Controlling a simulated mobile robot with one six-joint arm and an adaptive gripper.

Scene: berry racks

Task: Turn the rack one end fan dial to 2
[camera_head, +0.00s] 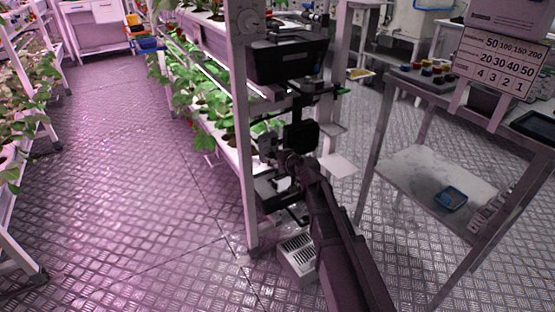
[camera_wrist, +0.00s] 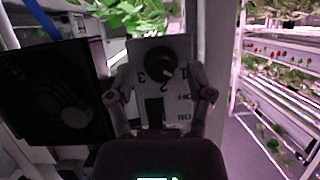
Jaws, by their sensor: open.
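In the wrist view a dark round dial (camera_wrist: 160,63) sits on a pale plate (camera_wrist: 183,49), with 3, 2 and 1 printed around its lower side. A pale mark shows at the knob's lower right, between 2 and 1, but its exact setting is hard to tell. A dark switch (camera_wrist: 154,113) with OFF and ON beside it is below. My gripper (camera_wrist: 160,82) is open, with one finger on each side of the plate. I cannot tell whether it touches. In the head view my gripper (camera_head: 272,148) is at the rack end; this dial is not clearly visible there.
A dark fan box (camera_wrist: 55,95) is left of the plate, and a pale post (camera_wrist: 216,60) is right. In the head view a planted rack (camera_head: 242,130) stands behind the post. A metal table (camera_head: 430,170) stands right. The left floor aisle (camera_head: 130,170) is clear.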

